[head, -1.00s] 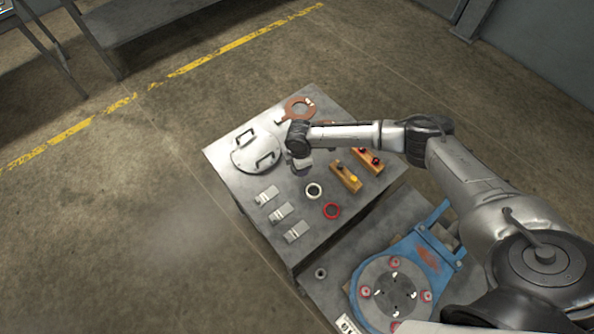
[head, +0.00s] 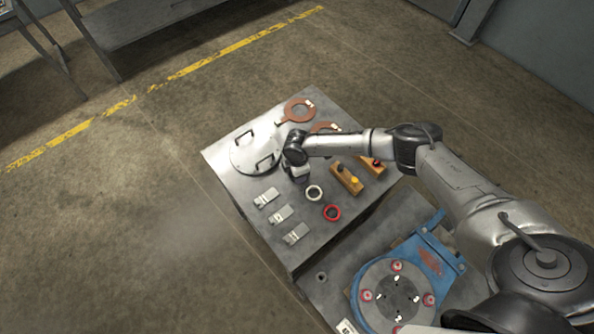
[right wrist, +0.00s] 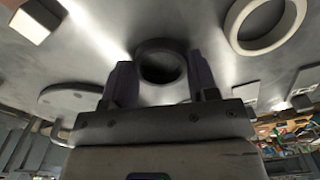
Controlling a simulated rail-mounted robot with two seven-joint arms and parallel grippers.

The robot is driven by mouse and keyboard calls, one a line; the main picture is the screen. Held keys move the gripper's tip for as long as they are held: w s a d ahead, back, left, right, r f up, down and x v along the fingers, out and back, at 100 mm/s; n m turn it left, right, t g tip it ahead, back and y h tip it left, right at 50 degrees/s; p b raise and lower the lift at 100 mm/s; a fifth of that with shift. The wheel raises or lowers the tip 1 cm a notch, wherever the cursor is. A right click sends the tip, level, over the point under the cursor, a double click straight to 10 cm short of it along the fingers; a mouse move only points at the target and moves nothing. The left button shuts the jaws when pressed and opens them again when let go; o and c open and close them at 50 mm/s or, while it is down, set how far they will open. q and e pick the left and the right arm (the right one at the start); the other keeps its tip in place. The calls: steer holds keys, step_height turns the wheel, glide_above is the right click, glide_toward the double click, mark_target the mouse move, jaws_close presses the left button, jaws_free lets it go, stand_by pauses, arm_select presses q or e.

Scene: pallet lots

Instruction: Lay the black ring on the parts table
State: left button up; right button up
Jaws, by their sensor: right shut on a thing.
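The black ring (right wrist: 162,62) sits between the two fingers of my right gripper (right wrist: 163,85) in the right wrist view, close over the grey table surface. Whether it touches the table I cannot tell. In the head view my right gripper (head: 300,177) is low over the parts table (head: 235,187), between the round plate and the white ring; the black ring is hidden there. My left gripper is not in view.
Near the gripper are a white ring (head: 314,193), a red ring (head: 332,212), a round plate with handles (head: 246,158), several metal blocks (head: 280,214) and a wooden block (head: 346,178). A blue fixture (head: 428,255) stands in front right. Bare tabletop lies at the left edge.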

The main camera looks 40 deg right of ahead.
steer(key=o, duration=0.7)
steer(key=shift+f, duration=0.1)
steer(key=shift+o, duration=1.1)
